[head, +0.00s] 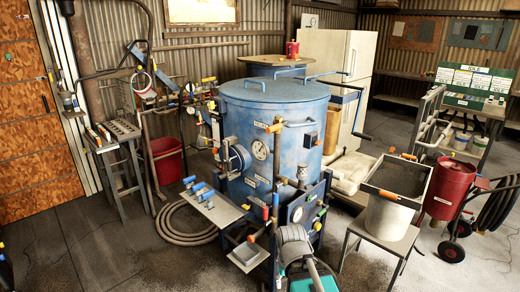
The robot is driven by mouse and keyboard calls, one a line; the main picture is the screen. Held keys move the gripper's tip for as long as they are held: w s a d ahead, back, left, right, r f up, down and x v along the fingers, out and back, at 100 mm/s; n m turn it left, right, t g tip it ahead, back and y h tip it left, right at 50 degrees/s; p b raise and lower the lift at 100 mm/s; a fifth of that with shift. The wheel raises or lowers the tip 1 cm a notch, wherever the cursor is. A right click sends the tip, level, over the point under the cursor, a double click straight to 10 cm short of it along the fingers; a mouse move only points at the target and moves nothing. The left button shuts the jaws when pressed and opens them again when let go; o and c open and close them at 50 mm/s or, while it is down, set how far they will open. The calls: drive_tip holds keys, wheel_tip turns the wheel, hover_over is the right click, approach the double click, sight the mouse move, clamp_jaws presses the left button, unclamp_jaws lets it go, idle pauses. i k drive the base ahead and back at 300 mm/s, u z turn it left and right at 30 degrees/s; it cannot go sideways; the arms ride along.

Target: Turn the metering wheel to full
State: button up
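I cannot make out my gripper in this view.
A narrow stand (122,131) and a red bucket (164,160) are on the left. A coiled hose (186,222) lies on the floor. The front left floor is clear.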

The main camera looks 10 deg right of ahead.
sight(317, 226)
drive_tip(key=z, duration=0.3)
drive_tip(key=i, duration=1)
drive_tip(key=z, duration=0.55)
drive_tip(key=i, duration=0.55)
drive_tip(key=z, duration=0.15)
drive_tip(key=k, duration=0.95)
drive_tip(key=z, duration=0.15)
drive_tip(key=i, duration=0.65)
drive_tip(key=z, duration=0.05)
